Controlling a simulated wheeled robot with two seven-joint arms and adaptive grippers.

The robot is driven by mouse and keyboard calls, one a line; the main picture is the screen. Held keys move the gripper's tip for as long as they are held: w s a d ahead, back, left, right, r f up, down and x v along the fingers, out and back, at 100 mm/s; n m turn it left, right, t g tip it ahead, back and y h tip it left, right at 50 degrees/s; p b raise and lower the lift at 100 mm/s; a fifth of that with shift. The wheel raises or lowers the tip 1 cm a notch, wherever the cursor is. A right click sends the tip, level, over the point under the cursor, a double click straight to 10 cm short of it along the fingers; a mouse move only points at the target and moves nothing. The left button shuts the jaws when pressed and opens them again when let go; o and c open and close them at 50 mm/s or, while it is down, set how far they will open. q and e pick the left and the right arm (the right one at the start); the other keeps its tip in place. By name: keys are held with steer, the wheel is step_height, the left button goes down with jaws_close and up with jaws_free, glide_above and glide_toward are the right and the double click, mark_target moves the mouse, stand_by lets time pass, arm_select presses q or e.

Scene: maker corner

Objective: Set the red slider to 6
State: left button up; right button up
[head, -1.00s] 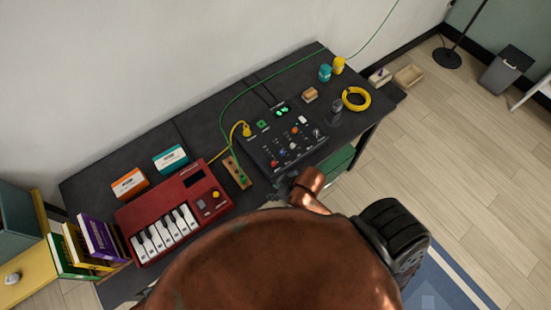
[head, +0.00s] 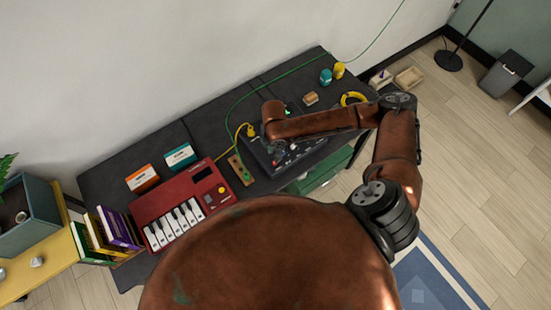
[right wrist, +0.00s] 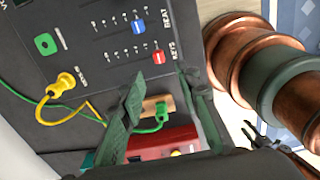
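The mixer panel (head: 254,151) lies on the dark table, partly covered by my right arm in the head view. In the right wrist view, the red slider (right wrist: 158,57) sits at the end of its slot nearest the "KEYS" label. The blue slider (right wrist: 138,27), by the "BEAT" label, is beside it. The scale marks are too small to read. My right gripper (right wrist: 160,76) is open, with one green finger on each side and nothing between them. Its fingertips are close to the red slider in the picture; I cannot tell whether they touch.
A yellow plug (right wrist: 62,84) with its cable is in the panel near the sliders. A green cable ends at a wooden block (head: 238,170). A red keyboard (head: 178,208) stands left of the panel. A yellow cable ring (head: 352,98) lies to its right.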

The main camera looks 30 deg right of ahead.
steer(key=shift+d+f, duration=0.15)
steer(key=shift+d, duration=0.1)
step_height(320, 180, down, 7)
steer(key=shift+f, duration=0.2)
steer(key=shift+c, duration=0.4)
jaws_close()
stand_by(0.3)
